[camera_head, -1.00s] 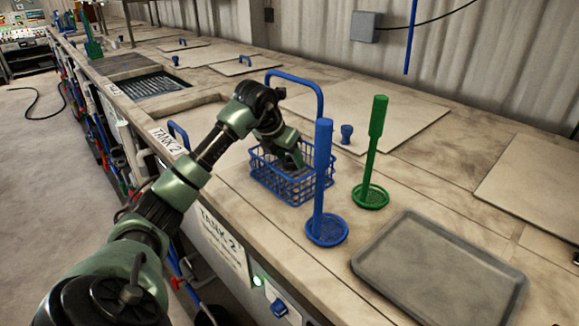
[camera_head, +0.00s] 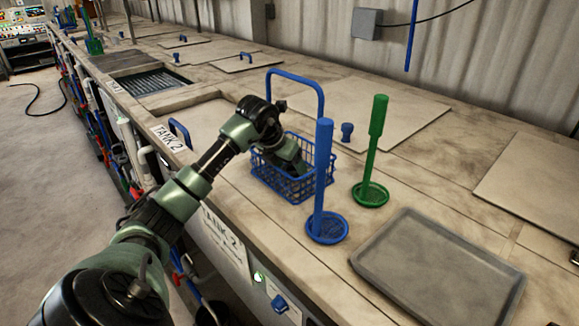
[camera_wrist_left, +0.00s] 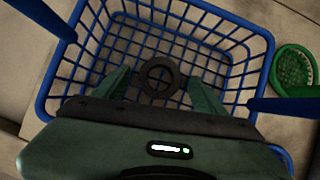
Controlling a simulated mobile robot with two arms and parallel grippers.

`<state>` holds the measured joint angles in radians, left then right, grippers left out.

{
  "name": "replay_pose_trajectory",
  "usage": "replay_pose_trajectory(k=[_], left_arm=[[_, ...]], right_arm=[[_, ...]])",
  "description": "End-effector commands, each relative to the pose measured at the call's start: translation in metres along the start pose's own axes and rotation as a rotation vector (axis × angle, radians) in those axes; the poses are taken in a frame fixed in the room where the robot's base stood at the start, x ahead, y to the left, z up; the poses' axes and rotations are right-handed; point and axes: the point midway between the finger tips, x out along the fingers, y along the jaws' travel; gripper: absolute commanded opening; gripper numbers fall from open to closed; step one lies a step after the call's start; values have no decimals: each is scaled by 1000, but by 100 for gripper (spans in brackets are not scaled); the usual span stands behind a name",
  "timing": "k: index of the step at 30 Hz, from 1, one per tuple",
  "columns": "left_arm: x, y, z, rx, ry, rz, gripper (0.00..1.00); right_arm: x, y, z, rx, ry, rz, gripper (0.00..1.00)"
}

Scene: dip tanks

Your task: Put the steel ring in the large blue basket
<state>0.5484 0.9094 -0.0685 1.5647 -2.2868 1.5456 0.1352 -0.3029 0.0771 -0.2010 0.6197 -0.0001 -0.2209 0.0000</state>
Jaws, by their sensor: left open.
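The large blue basket (camera_head: 283,189) stands on the counter, its tall handle upright. In the left wrist view its blue wire rim (camera_wrist_left: 50,75) surrounds my gripper. My left gripper (camera_head: 292,165) reaches down into the basket from above, its fingertips hidden by the wire in the head view. In the left wrist view its two fingers are apart. The dark steel ring (camera_wrist_left: 160,63) shows between them, inside the basket outline, and looks free of both fingers. I cannot tell for certain that it rests on the basket floor. My right gripper is out of view.
A blue long-handled strainer (camera_head: 327,228) stands close to the basket's right side, with a green one (camera_head: 370,194) behind it. A grey tray (camera_head: 440,268) lies at the front right. Flat tank lids (camera_head: 390,118) with small handles cover the counter behind.

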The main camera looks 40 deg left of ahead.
Motion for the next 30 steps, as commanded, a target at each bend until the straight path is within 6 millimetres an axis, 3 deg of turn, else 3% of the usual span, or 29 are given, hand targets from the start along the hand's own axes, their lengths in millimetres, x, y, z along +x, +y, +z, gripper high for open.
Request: replay_pose_trajectory(k=[5,18,24,30], left_arm=[[-16,1,1,2,-5,2,71],[-104,1,1,0,-5,2,71],[-120,0,1,1,-2,1,71],[-121,0,0,0,0,0,71]], right_arm=[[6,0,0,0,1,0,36],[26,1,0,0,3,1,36],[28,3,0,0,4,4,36],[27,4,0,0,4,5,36]])
